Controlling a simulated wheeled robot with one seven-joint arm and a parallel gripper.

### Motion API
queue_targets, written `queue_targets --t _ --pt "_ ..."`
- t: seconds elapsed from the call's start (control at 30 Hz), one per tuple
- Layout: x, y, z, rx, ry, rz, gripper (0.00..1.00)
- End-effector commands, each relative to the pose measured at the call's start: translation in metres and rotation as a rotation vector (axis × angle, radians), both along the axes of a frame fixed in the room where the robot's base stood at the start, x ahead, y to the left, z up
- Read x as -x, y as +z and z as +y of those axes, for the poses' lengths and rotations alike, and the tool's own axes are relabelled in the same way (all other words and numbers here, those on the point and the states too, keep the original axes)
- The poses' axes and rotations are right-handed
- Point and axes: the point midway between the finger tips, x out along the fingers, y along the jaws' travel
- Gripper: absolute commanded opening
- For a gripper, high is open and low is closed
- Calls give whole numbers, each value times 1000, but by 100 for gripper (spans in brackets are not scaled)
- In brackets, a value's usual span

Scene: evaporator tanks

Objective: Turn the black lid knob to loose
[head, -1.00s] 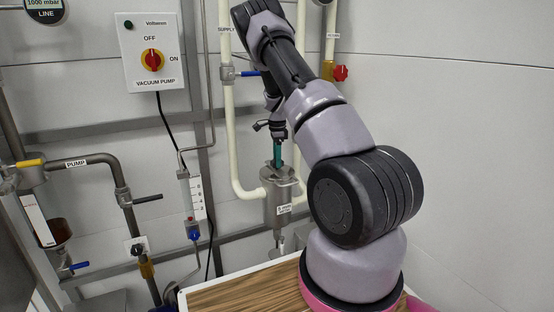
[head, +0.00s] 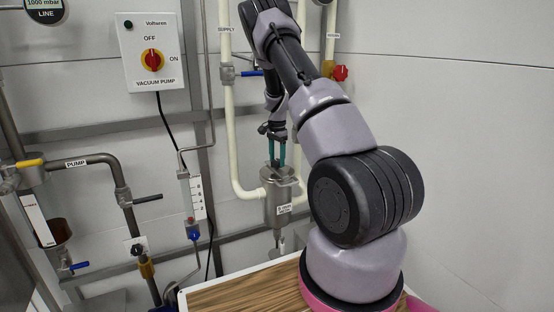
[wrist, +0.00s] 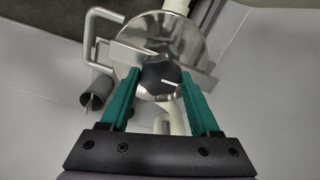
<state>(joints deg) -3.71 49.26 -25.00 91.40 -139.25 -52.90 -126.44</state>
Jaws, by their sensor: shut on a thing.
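The black lid knob (wrist: 160,78) sits in the middle of a round shiny steel lid (wrist: 150,30) in the wrist view. A short white line on the knob points right. My gripper (wrist: 160,76), with teal fingers, is shut on the knob, one finger on each side. In the head view my gripper (head: 276,163) reaches down onto the top of the small steel vessel (head: 278,205). The vessel's small label is too small to read.
Cream pipes (head: 230,130) run beside and behind the vessel. A blue-handled valve (head: 250,73) and a red valve knob (head: 340,73) are above. The vacuum pump box (head: 152,55) is on the wall at left. A bent steel handle (wrist: 95,35) stands left of the lid.

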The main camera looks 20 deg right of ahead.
Motion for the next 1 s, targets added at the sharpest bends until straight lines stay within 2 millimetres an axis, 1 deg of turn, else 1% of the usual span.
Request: queue_targets --t 0.33,0.37,0.4,0.43,0.8,0.87,1.0 --pt "0 0 -1 2 4 -1 7" --pt "0 0 -1 2 4 -1 66" --pt "0 0 -1 2 4 -1 82" --pt "0 0 -1 2 4 -1 93" --pt "0 0 0 1 -11 0 93" --pt "0 0 0 1 -35 0 93" --pt "0 0 0 1 -161 0 93"
